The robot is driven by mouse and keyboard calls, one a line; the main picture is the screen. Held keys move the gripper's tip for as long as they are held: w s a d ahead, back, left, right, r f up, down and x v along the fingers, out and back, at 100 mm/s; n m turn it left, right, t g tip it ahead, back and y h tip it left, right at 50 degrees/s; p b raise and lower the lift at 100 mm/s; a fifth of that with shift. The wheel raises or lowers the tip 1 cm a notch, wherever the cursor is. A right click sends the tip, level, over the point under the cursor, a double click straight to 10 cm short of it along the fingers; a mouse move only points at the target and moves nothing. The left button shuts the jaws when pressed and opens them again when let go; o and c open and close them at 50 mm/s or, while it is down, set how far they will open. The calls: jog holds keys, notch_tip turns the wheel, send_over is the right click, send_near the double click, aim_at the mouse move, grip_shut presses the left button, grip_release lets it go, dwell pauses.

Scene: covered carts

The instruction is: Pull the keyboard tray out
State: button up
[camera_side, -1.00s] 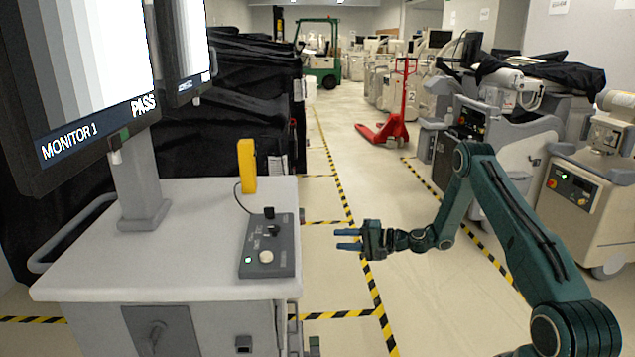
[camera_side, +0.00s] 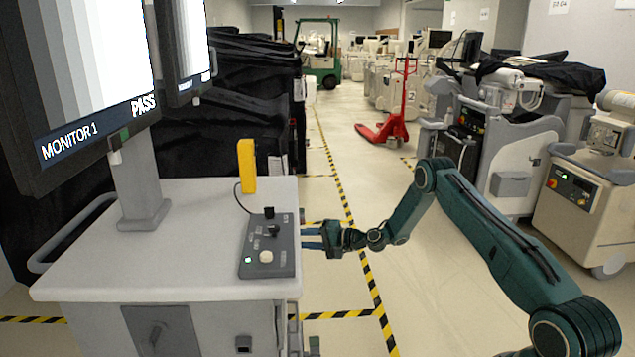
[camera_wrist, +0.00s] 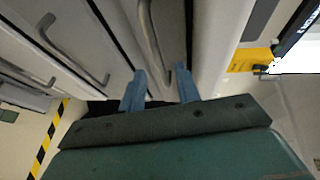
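My gripper (camera_side: 308,238) is at the right side of the white cart (camera_side: 80,262) in the side view, just past its top's edge. In the wrist view my gripper's two blue fingers (camera_wrist: 160,88) are spread apart and point at the cart's side. A grey bar handle (camera_wrist: 150,35) on a darker grey panel (camera_wrist: 172,25) runs toward the space between the fingers. This panel may be the keyboard tray's front; I cannot tell for sure. I see no contact between fingers and handle. The side view hides this face of the cart.
Other bar handles (camera_wrist: 62,40) sit on pale panels at left in the wrist view. On the cart top stand a control box (camera_side: 268,246), a yellow block (camera_side: 247,165) and a monitor (camera_side: 75,90).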

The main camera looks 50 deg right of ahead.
jog(key=shift+x, duration=1.15)
grip_shut()
